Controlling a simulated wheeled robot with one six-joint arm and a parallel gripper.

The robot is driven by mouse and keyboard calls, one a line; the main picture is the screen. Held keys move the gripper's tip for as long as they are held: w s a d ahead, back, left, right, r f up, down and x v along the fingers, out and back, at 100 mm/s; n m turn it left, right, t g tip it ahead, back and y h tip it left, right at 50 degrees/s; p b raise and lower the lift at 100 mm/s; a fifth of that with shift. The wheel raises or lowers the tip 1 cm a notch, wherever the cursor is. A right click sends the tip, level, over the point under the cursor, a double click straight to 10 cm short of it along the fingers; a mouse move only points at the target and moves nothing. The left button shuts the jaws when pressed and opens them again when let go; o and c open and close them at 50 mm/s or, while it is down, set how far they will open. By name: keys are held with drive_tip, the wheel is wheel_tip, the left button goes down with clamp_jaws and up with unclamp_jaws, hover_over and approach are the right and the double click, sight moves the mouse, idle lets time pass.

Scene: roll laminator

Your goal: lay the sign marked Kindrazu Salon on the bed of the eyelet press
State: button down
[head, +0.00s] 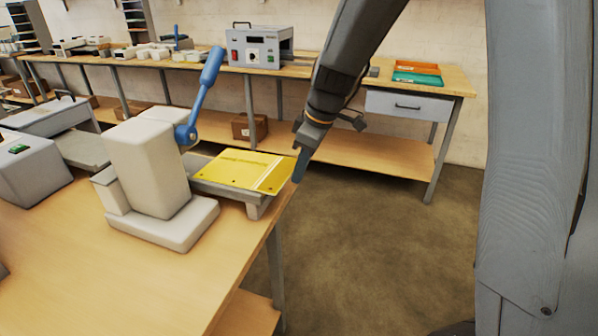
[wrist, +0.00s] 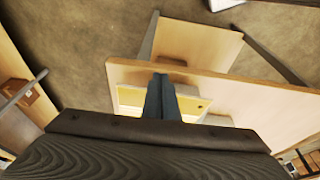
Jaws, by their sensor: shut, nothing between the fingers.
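A white eyelet press (head: 150,170) with a blue lever (head: 205,90) stands on the near wooden bench. A flat yellow sign (head: 238,170) with a pale stripe and small dark holes near its edges lies on the press's grey bed (head: 252,200); it looks level. I cannot read any lettering on it. My gripper (head: 299,168) is shut and empty, at the right end of the sign by the bench edge; I cannot tell if it touches. In the wrist view, the shut fingers (wrist: 160,97) cover the middle of the yellow sign (wrist: 193,104).
Grey machines (head: 30,165) stand left of the press on the near bench (head: 90,270). Along the wall, a far bench holds a grey control box (head: 260,47). Orange and green trays (head: 417,78) sit at its right end. The floor (head: 370,230) right of the near bench is clear.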

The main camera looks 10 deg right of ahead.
drive_tip(key=s+d+r+b, duration=0.2)
drive_tip(key=d+r, duration=0.4)
drive_tip(key=r, duration=0.3)
drive_tip(key=shift+s+r, duration=0.35)
drive_tip(key=shift+s, duration=0.25)
drive_tip(key=c, duration=2.3)
unclamp_jaws()
drive_tip(key=o, duration=0.4)
drive_tip(key=shift+s+f, duration=0.2)
drive_tip(key=shift+f, duration=0.1)
drive_tip(key=shift+c, duration=0.2)
drive_tip(key=shift+o, duration=1.1)
drive_tip(key=s+d+f+m+h, duration=0.1)
drive_tip(key=s+f+m, duration=0.5)
drive_tip(key=s+f, duration=0.1)
drive_tip(key=shift+d+f+g+h, duration=0.3)
drive_tip(key=shift+f+h, duration=0.1)
drive_tip(key=shift+f, duration=0.45)
drive_tip(key=s+d+f+m+h, duration=0.1)
drive_tip(key=s+f+m, duration=0.5)
drive_tip(key=s+f, duration=0.1)
drive_tip(key=shift+s+d, duration=0.2)
drive_tip(key=shift+s, duration=0.65)
